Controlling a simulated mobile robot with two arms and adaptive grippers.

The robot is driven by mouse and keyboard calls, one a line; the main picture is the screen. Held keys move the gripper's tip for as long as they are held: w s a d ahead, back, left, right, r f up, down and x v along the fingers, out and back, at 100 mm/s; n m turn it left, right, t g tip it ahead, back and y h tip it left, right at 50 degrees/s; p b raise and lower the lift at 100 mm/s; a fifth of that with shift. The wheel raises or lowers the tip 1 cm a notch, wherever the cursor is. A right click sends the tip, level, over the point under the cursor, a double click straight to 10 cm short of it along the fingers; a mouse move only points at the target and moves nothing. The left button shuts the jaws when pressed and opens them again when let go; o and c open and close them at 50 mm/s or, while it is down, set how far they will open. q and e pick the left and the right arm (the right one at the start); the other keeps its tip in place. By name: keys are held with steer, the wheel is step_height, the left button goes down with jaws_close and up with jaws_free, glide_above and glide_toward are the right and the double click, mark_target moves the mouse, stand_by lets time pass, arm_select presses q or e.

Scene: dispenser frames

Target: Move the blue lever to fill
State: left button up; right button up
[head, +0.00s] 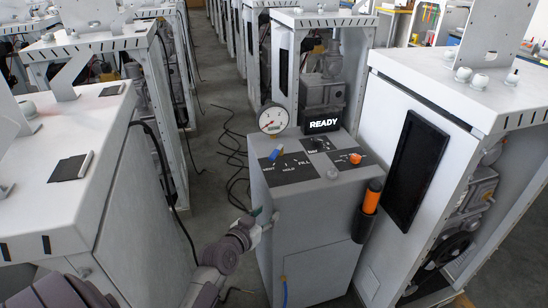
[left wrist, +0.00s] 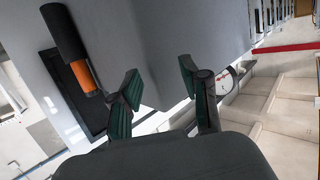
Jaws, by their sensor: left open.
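The blue lever (head: 275,153) stands on the dark panel on top of the grey dispenser cabinet (head: 318,230), at the panel's left, nearest the VENT label. The FILL label (head: 304,164) is to its right, past HOLD. My left gripper (head: 262,218) is low at the cabinet's front left, below the top and apart from the lever. The left wrist view shows its two dark green-padded fingers (left wrist: 160,85) spread with nothing between them. The lever does not show clearly there. My right gripper is not in view.
A pressure gauge (head: 273,118) and a READY display (head: 322,122) stand behind the panel. An orange knob (head: 355,158) is at its right. An orange-handled tool (head: 372,196) hangs in a black holder on the front. White cabinets flank both sides; cables lie on the floor.

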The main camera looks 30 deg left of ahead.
arm_select(q)
steer(key=t, duration=0.2)
glide_toward(270, 159)
steer(key=s+d+f, duration=0.2)
steer(key=s+d, duration=0.1)
steer(key=d, duration=0.2)
steer(key=a+r+n+y, duration=0.1)
steer(key=a+y, duration=0.1)
steer(key=a, duration=0.1)
steer(key=shift+t, duration=0.3)
steer(key=w+a, duration=0.1)
steer(key=w, duration=0.8)
steer(key=w+a, duration=0.1)
steer(key=w, duration=0.4)
steer(key=shift+w+a+r, duration=0.15)
steer(key=shift+a+r, duration=0.05)
steer(key=shift+a, duration=0.15)
jaws_close()
